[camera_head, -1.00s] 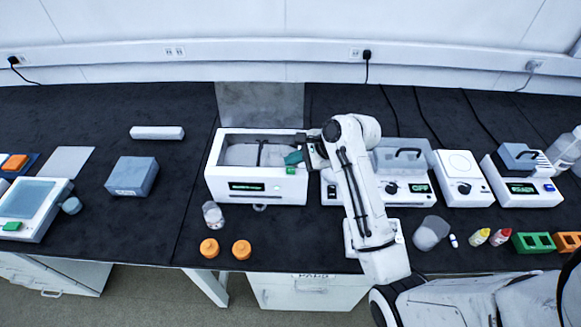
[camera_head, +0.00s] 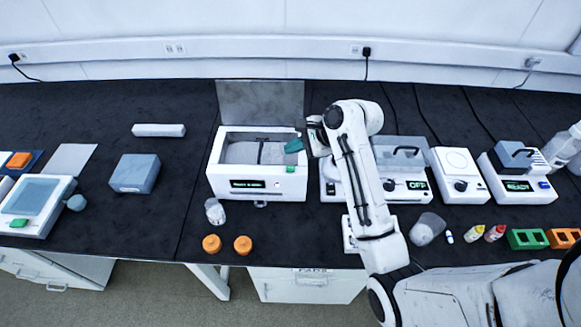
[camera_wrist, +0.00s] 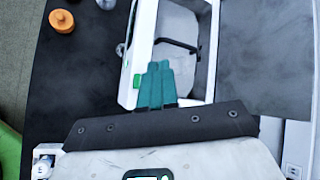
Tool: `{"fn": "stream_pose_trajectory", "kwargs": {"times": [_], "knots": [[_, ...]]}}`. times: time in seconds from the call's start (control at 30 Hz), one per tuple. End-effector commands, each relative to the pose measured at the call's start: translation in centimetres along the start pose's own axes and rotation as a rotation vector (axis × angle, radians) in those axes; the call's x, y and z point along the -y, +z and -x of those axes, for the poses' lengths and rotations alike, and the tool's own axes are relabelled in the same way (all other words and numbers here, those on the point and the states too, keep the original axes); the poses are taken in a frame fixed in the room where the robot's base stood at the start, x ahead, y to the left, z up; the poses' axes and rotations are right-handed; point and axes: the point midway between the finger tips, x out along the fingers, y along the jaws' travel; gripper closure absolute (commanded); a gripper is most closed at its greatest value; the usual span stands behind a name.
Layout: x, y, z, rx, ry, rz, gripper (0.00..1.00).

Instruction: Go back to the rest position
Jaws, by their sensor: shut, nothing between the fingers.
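My gripper (camera_head: 293,146) shows in the head view at the right end of the white open-topped instrument. Its teal fingers are together with nothing between them. In the wrist view the shut fingers (camera_wrist: 157,85) appear over the instrument's front right part, near its green button. My white arm reaches up from the lower right and hides part of the device behind it. The white instrument (camera_head: 258,187) has a lit green display on its front and a dark bar across its light grey interior. I cannot tell whether the fingers touch its rim.
A device (camera_head: 418,196) with a clear cover stands just right of my arm. A clear container (camera_head: 215,212) and two orange caps (camera_head: 211,243) (camera_head: 243,245) stand in front of the instrument.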

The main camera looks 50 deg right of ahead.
Motion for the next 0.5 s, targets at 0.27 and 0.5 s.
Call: {"fn": "stream_pose_trajectory", "kwargs": {"times": [0.27,0.5], "knots": [[0.0,0.0,0.0,0.0,0.0,0.0,1.0],[-1.3,0.2,-0.6,-0.006,0.021,0.046,1.0]]}}
